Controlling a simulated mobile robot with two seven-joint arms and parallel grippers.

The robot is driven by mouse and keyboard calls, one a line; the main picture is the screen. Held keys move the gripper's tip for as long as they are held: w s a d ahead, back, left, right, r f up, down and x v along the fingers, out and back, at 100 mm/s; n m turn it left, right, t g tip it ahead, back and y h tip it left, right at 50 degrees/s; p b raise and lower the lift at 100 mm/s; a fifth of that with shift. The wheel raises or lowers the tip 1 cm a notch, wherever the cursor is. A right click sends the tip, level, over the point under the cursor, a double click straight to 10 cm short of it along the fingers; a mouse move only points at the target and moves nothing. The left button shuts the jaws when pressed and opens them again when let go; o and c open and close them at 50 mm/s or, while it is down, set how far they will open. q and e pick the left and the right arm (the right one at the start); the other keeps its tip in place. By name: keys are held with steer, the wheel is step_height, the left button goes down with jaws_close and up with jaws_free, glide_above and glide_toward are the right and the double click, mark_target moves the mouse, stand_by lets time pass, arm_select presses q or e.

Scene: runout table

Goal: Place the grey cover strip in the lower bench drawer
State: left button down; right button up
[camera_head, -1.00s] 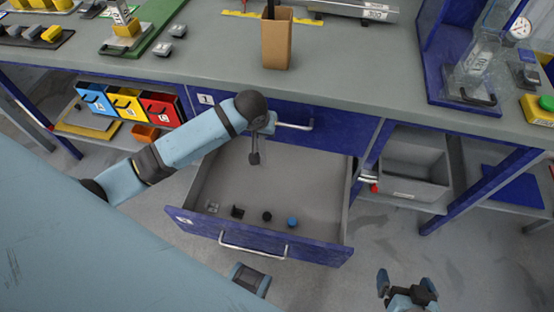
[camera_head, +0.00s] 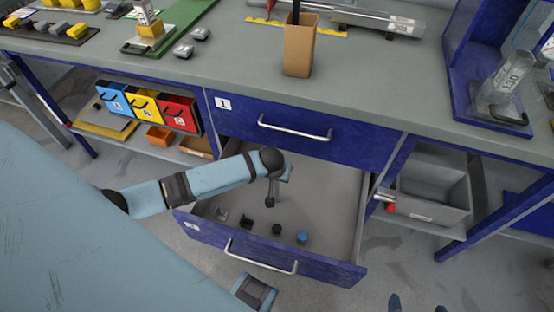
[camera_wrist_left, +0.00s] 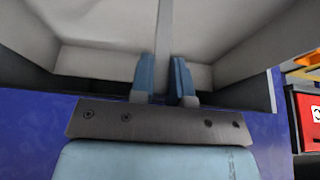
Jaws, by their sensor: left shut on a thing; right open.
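The grey cover strip (camera_wrist_left: 162,30) shows in the left wrist view as a narrow grey bar between the blue fingers of my left gripper (camera_wrist_left: 164,75), which is shut on it. Its far end runs out of the top of that view. In the head view my left arm reaches over the open lower bench drawer (camera_head: 268,262); I cannot clearly make out the strip there. The drawer is pulled out, with a blue front, a metal handle and a grey inside. My right gripper (camera_head: 417,306) is open at the bottom edge, with only its fingertips in view.
Several small black, blue and clear pieces lie near the drawer's front, including a blue cap (camera_head: 302,237). The upper drawer (camera_head: 295,120) is shut. A grey bin (camera_head: 432,190) stands at right; labelled bins (camera_head: 145,105) stand at left. The drawer floor's rear half looks clear.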

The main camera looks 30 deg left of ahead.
arm_select(q)
steer(key=shift+f, duration=0.15)
steer(key=c, duration=1.1)
jaws_free()
steer(key=p+v, duration=0.3)
steer(key=v, duration=0.9)
steer(key=s+d+m+t+h, duration=0.2)
steer(key=s+d+t, duration=0.1)
steer(key=s+d, duration=0.2)
steer(key=s+d+m+t+h, duration=0.2)
steer(key=s+d+m+t, duration=0.1)
steer(key=s, duration=0.7)
steer(key=shift+d+r+t+h, duration=0.2)
steer(key=shift+d+t+h, duration=0.1)
steer(key=shift+d, duration=0.6)
arm_select(e)
steer(key=shift+d+r, duration=0.1)
steer(key=shift+r, duration=0.45)
